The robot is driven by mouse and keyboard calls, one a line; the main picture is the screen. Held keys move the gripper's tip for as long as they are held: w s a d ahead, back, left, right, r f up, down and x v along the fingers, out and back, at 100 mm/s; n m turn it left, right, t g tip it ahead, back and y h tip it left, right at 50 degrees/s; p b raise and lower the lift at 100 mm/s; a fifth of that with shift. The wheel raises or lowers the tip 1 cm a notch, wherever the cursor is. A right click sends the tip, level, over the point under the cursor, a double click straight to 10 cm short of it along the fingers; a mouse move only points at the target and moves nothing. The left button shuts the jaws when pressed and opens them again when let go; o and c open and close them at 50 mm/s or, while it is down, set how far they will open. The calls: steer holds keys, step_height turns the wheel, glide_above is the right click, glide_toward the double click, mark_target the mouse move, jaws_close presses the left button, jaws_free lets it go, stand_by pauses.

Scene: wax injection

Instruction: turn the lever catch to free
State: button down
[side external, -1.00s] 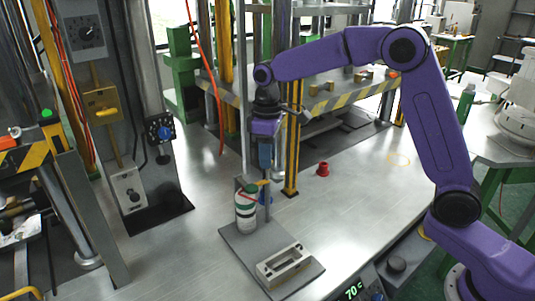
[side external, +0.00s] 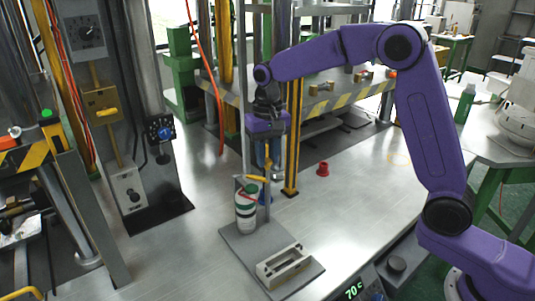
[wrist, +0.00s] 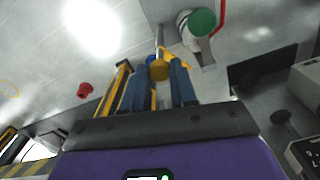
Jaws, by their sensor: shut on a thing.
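The yellow lever catch (side external: 256,178) sits at the top of the small stand, just above the white canister with green bands (side external: 245,212). My gripper (side external: 266,169) points straight down over it, its two blue fingers shut on the lever. In the wrist view the rounded yellow end of the lever (wrist: 158,70) lies between the fingertips (wrist: 160,78). The canister's green cap (wrist: 202,21) is beside it, with a red piece next to the cap. The lower part of the lever's mount is partly hidden.
The grey base plate (side external: 240,245) carries the stand and a metal mould block (side external: 285,266) in front. A red knob-like piece (side external: 323,169) stands on the bench to the right. A yellow post (side external: 292,150) rises close behind my gripper. The bench between is clear.

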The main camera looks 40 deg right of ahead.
steer(key=m, duration=0.6)
steer(key=shift+m, duration=0.4)
stand_by(0.4)
steer(key=c, duration=0.9)
jaws_free()
steer(key=shift+r, duration=0.1)
step_height(320, 180, up, 17)
steer(key=shift+r, duration=0.15)
